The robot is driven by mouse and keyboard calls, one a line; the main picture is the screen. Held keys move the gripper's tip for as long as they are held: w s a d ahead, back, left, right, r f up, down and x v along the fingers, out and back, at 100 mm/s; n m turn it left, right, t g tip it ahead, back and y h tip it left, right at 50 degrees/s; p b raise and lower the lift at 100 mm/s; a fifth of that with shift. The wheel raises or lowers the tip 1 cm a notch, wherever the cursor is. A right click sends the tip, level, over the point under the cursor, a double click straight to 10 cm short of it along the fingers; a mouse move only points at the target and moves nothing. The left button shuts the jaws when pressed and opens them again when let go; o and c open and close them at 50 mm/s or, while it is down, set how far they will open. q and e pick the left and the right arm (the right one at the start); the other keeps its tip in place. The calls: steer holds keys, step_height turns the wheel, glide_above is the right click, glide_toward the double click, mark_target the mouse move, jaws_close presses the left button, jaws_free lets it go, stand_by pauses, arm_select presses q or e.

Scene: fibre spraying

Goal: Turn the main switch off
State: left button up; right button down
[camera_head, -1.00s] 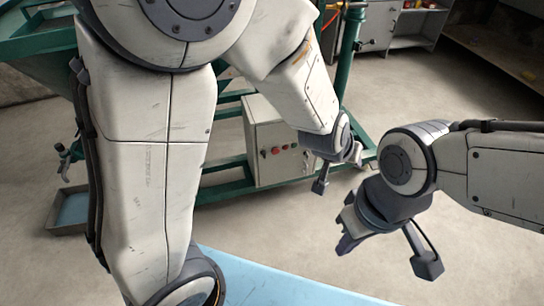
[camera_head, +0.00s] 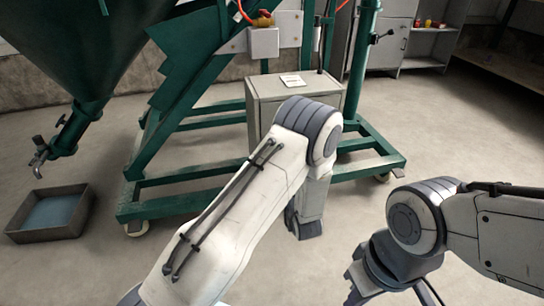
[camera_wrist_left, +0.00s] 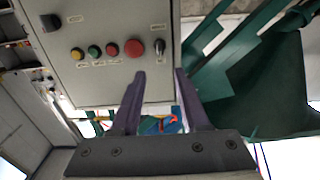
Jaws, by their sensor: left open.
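The grey control box (camera_head: 262,100) stands on the green frame, partly behind my left arm in the head view. In the left wrist view the box front (camera_wrist_left: 105,25) fills the upper left. It carries a row of amber, green and red buttons, a larger red button (camera_wrist_left: 134,48) and a black rotary switch (camera_wrist_left: 159,46). A black handle (camera_wrist_left: 50,22) sits near its other edge. I cannot tell which is the main switch. My left gripper (camera_wrist_left: 159,74) is open and empty, its fingertips below the rotary switch in the picture. My right gripper (camera_head: 362,290) is partly cut off at the bottom.
The green frame (camera_head: 160,205) and hopper (camera_head: 75,45) stand around the box's left side. A tray (camera_head: 50,222) lies on the floor at left. A grey cabinet (camera_head: 390,45) stands behind. The floor at right is clear.

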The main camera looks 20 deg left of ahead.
arm_select(q)
steer(key=b+x, duration=0.4)
steer(key=x, duration=0.6)
steer(key=shift+w+a, duration=0.15)
jaws_close()
